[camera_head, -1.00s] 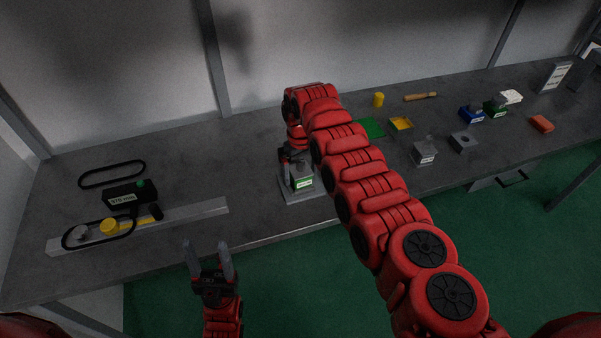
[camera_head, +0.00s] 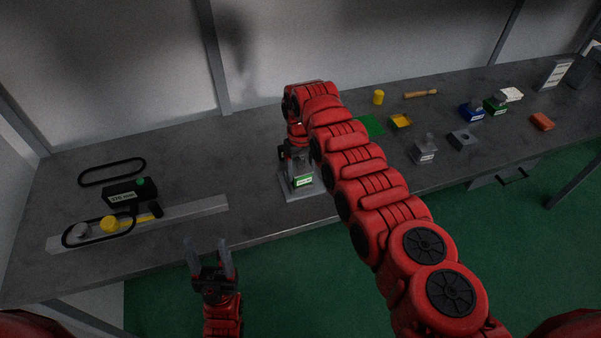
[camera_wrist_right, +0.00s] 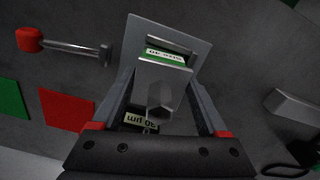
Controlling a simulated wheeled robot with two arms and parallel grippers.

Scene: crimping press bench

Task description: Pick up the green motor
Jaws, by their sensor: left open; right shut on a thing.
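A grey block with a green, white-labelled face (camera_head: 303,181) stands on a grey plate (camera_head: 291,195) in mid-bench. My right gripper (camera_head: 291,152) is at its upper part, its fingers largely hidden. In the right wrist view my right gripper (camera_wrist_right: 166,78) is shut with its fingers either side of a grey block with a hexagonal stud (camera_wrist_right: 161,97); a green labelled face (camera_wrist_right: 168,57) shows beyond. A second green labelled block (camera_head: 495,107) stands at the right, apart from both grippers. I cannot tell which is the motor. My left gripper (camera_head: 208,262) is open and empty before the bench.
A blue block (camera_head: 471,114), a grey labelled block (camera_head: 424,152), a yellow tray (camera_head: 400,121) and a green mat (camera_head: 371,127) lie to the right. A black box (camera_head: 131,191) and belt loops lie at the left.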

